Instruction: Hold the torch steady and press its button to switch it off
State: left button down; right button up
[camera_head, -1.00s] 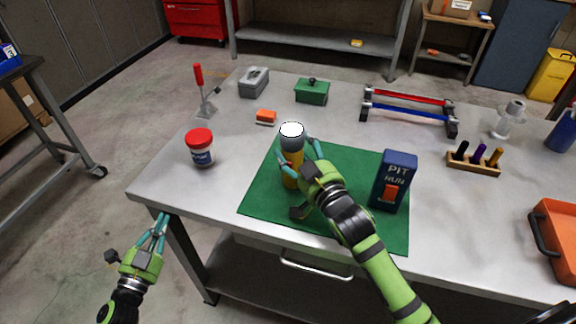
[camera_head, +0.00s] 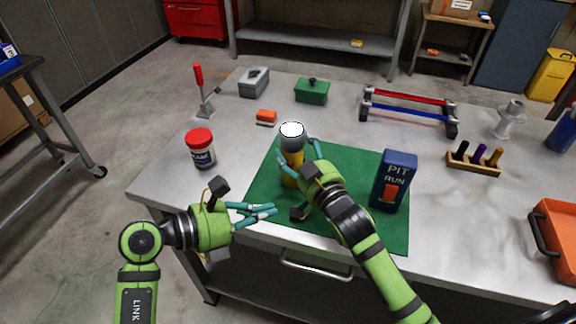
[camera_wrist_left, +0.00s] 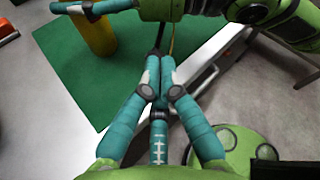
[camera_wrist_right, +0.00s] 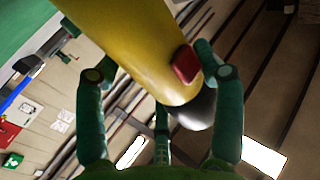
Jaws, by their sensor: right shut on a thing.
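The torch (camera_head: 291,167) has a yellow body and a grey head with a bright white top. It stands upright at the left part of the green mat (camera_head: 350,160). My right gripper (camera_head: 295,152) is shut around it. In the right wrist view, the yellow torch body (camera_wrist_right: 140,45) carries a red button (camera_wrist_right: 186,64) beside one finger. My left gripper (camera_head: 273,210) has its fingers together, empty, in front of the torch, near the mat's front left edge. In the left wrist view, the torch (camera_wrist_left: 97,34) is at the upper left, apart from the left fingertips (camera_wrist_left: 158,70).
A blue "PIT RUN" box (camera_head: 394,180) stands on the mat to the right. A jar with a red lid (camera_head: 200,150) is at the left. An orange block (camera_head: 266,117) and a green box (camera_head: 311,91) lie farther back. The table's front edge is below my left gripper.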

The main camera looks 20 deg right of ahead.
jog(key=shift+f, duration=0.35)
pick_arm(q)
jog(key=shift+w+d, duration=0.85)
jog(key=shift+w, duration=0.35)
jog(key=shift+w+d, duration=0.85)
jog(key=shift+w, duration=0.35)
jog(key=shift+w+d, duration=0.85)
jog(key=shift+w, duration=0.35)
jog(key=shift+w+d, duration=0.25)
jog(key=shift+w, duration=0.15)
jog(key=shift+w+d, duration=0.2)
jog(key=shift+w, duration=0.15)
jog(key=shift+s, duration=0.1)
jog(key=shift+s+a, duration=0.4)
jog(key=shift+s, duration=0.15)
